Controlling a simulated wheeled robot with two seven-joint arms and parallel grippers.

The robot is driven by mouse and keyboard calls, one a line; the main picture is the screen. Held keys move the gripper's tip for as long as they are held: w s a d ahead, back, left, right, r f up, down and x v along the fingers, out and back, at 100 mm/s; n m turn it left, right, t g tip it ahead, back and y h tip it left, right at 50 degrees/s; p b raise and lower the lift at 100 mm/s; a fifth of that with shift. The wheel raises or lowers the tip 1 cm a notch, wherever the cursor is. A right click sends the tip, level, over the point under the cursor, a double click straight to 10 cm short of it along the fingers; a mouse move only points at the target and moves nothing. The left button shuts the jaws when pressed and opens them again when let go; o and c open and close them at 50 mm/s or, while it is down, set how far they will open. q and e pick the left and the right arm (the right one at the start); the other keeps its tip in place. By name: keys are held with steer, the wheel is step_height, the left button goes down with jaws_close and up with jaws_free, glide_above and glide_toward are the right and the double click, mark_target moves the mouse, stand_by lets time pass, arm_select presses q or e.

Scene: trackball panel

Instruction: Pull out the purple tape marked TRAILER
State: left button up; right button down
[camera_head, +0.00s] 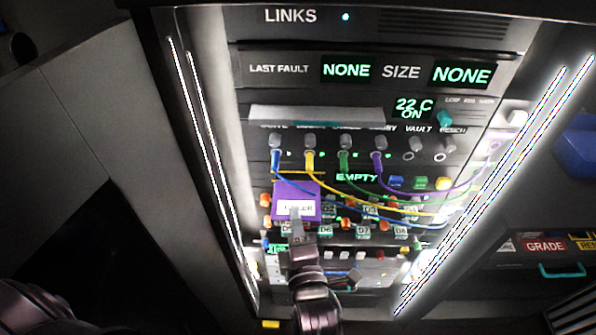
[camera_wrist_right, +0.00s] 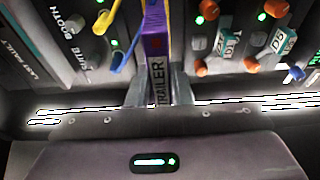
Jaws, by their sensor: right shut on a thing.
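The purple tape (camera_head: 297,190) stands out at the left of the panel's lower rows, with a white label partly hidden by my gripper. In the right wrist view the purple tape (camera_wrist_right: 156,42) shows edge-on, with TRAILER on its spine. My right gripper (camera_head: 297,222) is shut on its near end; its fingers (camera_wrist_right: 158,90) lie on both sides of the spine in the wrist view. I cannot tell how much of the tape is still inside the panel. My left gripper is not in view.
Blue, yellow, green and purple cables (camera_head: 345,185) hang from jacks above and beside the tape. Orange knobs and small labelled blocks (camera_head: 363,230) sit to its right. Bright light strips (camera_head: 215,165) flank the panel. A GRADE-labelled row (camera_head: 543,246) is at the right.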

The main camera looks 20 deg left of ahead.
steer(key=shift+r, duration=0.1)
steer(key=shift+s+d+p, duration=0.15)
steer(key=shift+s+p, duration=0.4)
stand_by(0.3)
